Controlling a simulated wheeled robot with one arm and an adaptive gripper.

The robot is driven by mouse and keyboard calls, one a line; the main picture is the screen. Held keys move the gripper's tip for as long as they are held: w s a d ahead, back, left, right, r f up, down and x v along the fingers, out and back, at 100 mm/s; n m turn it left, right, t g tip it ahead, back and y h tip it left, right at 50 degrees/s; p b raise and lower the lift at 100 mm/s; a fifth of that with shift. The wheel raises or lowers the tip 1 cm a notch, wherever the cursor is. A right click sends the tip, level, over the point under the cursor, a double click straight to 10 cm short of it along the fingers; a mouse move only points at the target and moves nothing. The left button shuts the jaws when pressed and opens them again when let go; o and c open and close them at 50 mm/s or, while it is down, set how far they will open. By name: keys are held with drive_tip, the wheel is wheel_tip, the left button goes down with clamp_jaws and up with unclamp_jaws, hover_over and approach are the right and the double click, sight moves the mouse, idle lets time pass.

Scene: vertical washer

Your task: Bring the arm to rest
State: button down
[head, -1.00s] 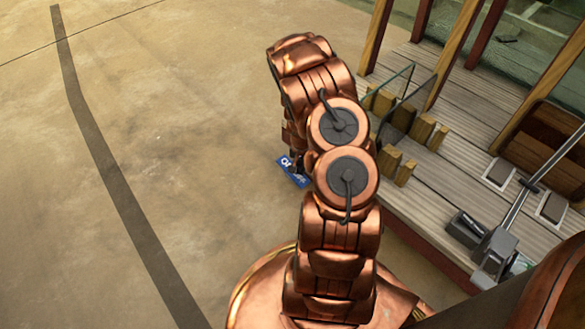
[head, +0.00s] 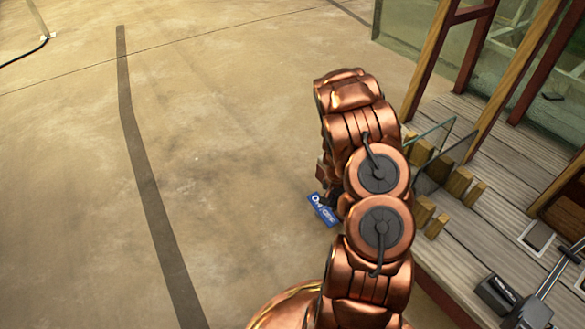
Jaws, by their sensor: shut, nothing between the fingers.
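My copper-coloured arm rises from the bottom of the head view and bends over at its top. My gripper (head: 325,208) shows only in part, as a blue-labelled piece at the left side of the arm, low behind its upper links. Its fingertips are hidden or too small to make out. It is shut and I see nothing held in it. It appears over the bare concrete floor (head: 230,150), left of the wooden deck.
A wooden deck (head: 455,255) with posts (head: 515,80) and short wooden blocks (head: 458,182) lies close on the right. A grey metal device (head: 525,305) stands on it. The floor to the left is open, with a dark stripe (head: 150,190) and a cable at the far left.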

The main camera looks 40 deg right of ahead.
drive_tip(key=s+a+r+n+p, duration=0.15)
drive_tip(key=a+r+p, duration=0.55)
drive_tip(key=r, duration=0.8)
drive_tip(key=s+a+r+n+p, duration=0.15)
drive_tip(key=a+r+p, duration=0.45)
drive_tip(key=r, duration=0.9)
drive_tip(key=s+a+r+n+p, duration=0.1)
drive_tip(key=a+r+n+p, duration=0.2)
drive_tip(key=a+r+p, duration=0.85)
drive_tip(key=s+a+r+n+p, duration=0.2)
drive_tip(key=s+r+p, duration=0.2)
drive_tip(key=r, duration=0.6)
drive_tip(key=s+a+r+n+g+p, duration=0.1)
drive_tip(key=s+a+r+n+p, duration=0.1)
drive_tip(key=s+r, duration=0.7)
drive_tip(key=s+a+r+n+p, duration=0.2)
drive_tip(key=s+r+p, duration=0.4)
drive_tip(key=r, duration=0.6)
drive_tip(key=shift+s+a+r+g, duration=0.15)
drive_tip(key=shift+s+a+g, duration=0.25)
drive_tip(key=shift+a, duration=0.5)
drive_tip(key=shift+d, duration=0.1)
